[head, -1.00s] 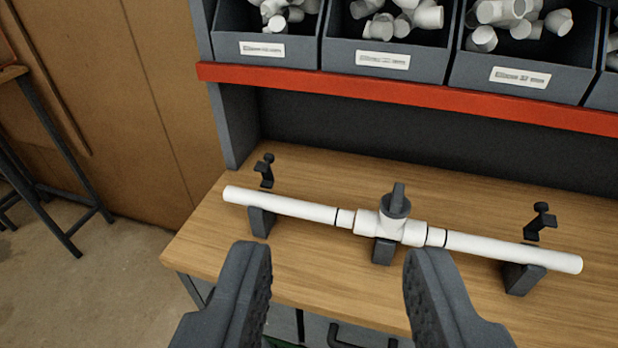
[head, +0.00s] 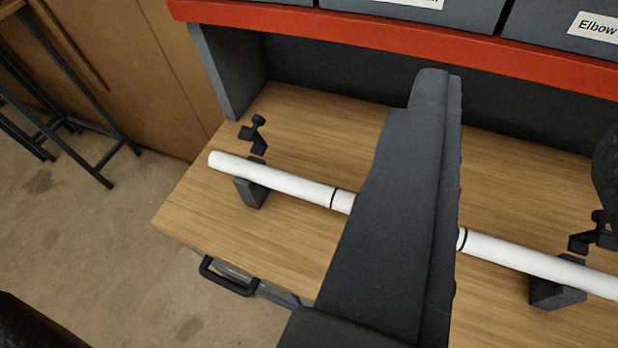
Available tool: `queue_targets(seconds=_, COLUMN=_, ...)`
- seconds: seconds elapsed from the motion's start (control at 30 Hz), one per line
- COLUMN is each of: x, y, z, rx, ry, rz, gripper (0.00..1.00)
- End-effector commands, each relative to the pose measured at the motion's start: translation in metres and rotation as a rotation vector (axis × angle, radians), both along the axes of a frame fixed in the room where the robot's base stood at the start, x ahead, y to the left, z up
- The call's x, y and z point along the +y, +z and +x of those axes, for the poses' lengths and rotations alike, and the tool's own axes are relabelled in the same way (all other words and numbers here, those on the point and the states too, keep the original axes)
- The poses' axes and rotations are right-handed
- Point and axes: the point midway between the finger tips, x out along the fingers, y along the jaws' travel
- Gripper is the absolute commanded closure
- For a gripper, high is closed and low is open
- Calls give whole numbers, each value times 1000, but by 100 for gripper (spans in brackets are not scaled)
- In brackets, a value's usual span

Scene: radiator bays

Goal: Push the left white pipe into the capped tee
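The left white pipe (head: 275,182) lies across a dark support block (head: 250,192), its free end at the left. A black ring marks it near its right part, with a short white length beyond. The capped tee is hidden behind a finger of my gripper (head: 522,110), so the joint cannot be seen. That large dark finger crosses the middle of the view, in front of the pipe line. A dark textured part at the right edge looks like the other finger, set wide apart. Nothing shows held between them.
The right white pipe (head: 540,262) rests on another block (head: 558,287). Black clamps stand behind the pipes at left (head: 254,133) and right (head: 597,235). A red shelf edge (head: 400,42) and grey bins (head: 560,30) are above. The bench (head: 200,205) is clear at front left.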

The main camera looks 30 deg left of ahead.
Motion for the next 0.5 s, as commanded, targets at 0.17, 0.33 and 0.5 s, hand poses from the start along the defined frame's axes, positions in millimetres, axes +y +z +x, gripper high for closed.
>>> queue_targets(seconds=0.17, x=2, y=-1, z=8, rx=21, ry=-11, rz=32, gripper=42)
queue_targets(seconds=0.33, x=3, y=-15, z=44, rx=126, ry=-69, rz=179, gripper=42)
queue_targets(seconds=0.5, x=21, y=-44, z=91, rx=271, ry=-179, rz=394, gripper=42)
